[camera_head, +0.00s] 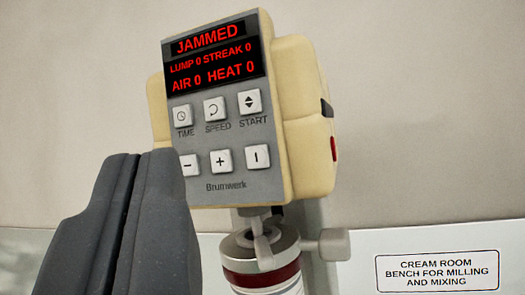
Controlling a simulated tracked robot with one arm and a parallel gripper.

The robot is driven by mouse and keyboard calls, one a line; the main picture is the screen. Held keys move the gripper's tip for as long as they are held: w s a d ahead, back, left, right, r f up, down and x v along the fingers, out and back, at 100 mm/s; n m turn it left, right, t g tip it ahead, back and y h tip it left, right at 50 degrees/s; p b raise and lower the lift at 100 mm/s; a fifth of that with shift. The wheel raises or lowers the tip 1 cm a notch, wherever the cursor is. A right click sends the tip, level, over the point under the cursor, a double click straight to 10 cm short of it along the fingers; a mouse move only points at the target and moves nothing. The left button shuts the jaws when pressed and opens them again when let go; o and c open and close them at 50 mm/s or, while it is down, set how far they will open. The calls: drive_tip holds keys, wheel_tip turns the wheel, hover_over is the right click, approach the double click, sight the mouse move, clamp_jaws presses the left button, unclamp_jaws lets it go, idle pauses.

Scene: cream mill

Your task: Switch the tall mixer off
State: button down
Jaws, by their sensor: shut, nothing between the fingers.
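The tall mixer's cream-coloured head (305,100) fills the upper middle of the view and is slightly tilted in the picture. Its grey front panel (240,180) has a dark display (213,55) with red text reading JAMMED, LUMP 0, STREAK 0, AIR 0, HEAT 0. Below it are buttons marked TIME, SPEED and START (249,103), and a lower row with minus, plus (221,161) and a bar. A dark switch and a red part (333,148) show on the head's right side. My gripper (150,165) is shut and empty at the lower left, its tips beside the panel's lower left edge.
Under the head are a metal shaft and a vessel (262,275) with a dark red band. A grey knob (333,244) sticks out to the right. A wall sign (437,272) reads CREAM ROOM BENCH FOR MILLING AND MIXING. The space right of the head looks clear.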

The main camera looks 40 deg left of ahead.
sight(257, 157)
drive_tip(key=w, duration=0.2)
drive_tip(key=w+a, duration=0.1)
drive_tip(key=w, duration=0.1)
drive_tip(key=w+a+p, duration=0.1)
drive_tip(key=w, duration=0.1)
drive_tip(key=shift+w+f, duration=0.25)
drive_tip(key=shift+w, duration=0.05)
drive_tip(key=shift+w+r, duration=0.1)
idle(1.8)
drive_tip(key=shift+w+p, duration=0.3)
drive_tip(key=shift+p, duration=0.1)
drive_tip(key=shift+a, duration=0.1)
drive_tip(key=shift+w, duration=0.35)
idle(0.4)
drive_tip(key=shift+s, duration=0.7)
drive_tip(key=shift+s+d, duration=0.1)
drive_tip(key=shift+d, duration=0.1)
